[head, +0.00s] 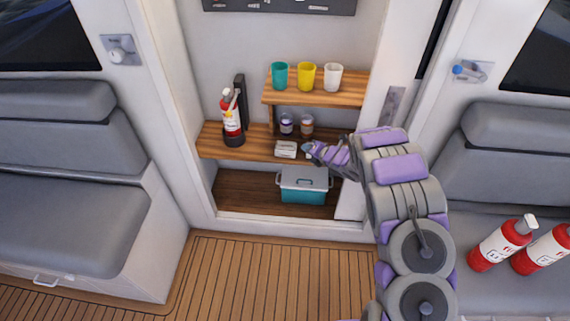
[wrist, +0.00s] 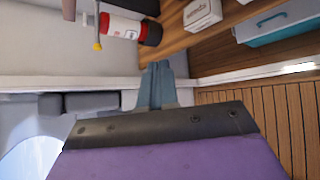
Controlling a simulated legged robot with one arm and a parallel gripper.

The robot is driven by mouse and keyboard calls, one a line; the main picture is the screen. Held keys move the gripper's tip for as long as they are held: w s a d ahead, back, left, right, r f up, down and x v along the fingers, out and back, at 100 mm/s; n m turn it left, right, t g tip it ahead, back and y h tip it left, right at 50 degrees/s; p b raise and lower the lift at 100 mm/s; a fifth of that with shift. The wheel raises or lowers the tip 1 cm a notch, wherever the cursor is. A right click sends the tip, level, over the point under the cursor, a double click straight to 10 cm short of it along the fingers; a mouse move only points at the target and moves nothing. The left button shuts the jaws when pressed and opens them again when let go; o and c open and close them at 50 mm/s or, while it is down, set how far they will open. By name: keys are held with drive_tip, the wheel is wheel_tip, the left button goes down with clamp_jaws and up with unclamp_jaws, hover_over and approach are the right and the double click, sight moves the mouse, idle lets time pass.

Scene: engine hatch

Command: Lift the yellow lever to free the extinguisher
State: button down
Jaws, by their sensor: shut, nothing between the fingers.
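The red and white extinguisher (head: 231,118) stands upright in a black base at the left end of the middle wooden shelf, next to a dark upright bracket (head: 240,97). In the wrist view the extinguisher (wrist: 122,24) lies sideways in the picture. The yellow lever shows there as a yellow knob (wrist: 97,47) on a thin grey rod beside the extinguisher's top end. In the head view I cannot make out the lever clearly. My gripper (head: 309,148) is to the right of the extinguisher and apart from it. In the wrist view my gripper (wrist: 156,66) is shut and empty.
A small white box (head: 286,149) and two jars (head: 297,125) are on the middle shelf near my gripper. Three cups (head: 306,76) stand on the upper shelf. A teal cooler (head: 303,188) sits below. Grey benches flank the opening, with two extinguishers (head: 502,243) on the right one.

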drive_tip(key=s+d+r+m+h, duration=0.2)
drive_tip(key=d+r+m+h, duration=0.55)
drive_tip(key=d+r, duration=0.45)
drive_tip(key=s+d+r+m+g+h, duration=0.2)
drive_tip(key=s+d+r+m, duration=0.2)
drive_tip(key=s+m, duration=0.3)
drive_tip(key=s+d+r+m+g+h, duration=0.2)
drive_tip(key=s+d+r+m, duration=0.15)
drive_tip(key=s, duration=0.55)
drive_tip(key=s+a+r+m+g+y, duration=0.1)
drive_tip(key=s+a+m, duration=0.3)
drive_tip(key=s, duration=0.9)
drive_tip(key=s+a+r+m+g+y, duration=0.1)
drive_tip(key=s+a+m+g, duration=0.3)
drive_tip(key=s, duration=0.9)
drive_tip(key=s+a+r+m+g+y, duration=0.2)
drive_tip(key=s+a+m+g, duration=0.1)
drive_tip(key=s, duration=1.1)
drive_tip(key=a+m, duration=0.1)
drive_tip(key=m, duration=0.1)
drive_tip(key=shift+a+m, duration=0.3)
drive_tip(key=shift+a, duration=0.05)
drive_tip(key=shift+a+r, duration=0.1)
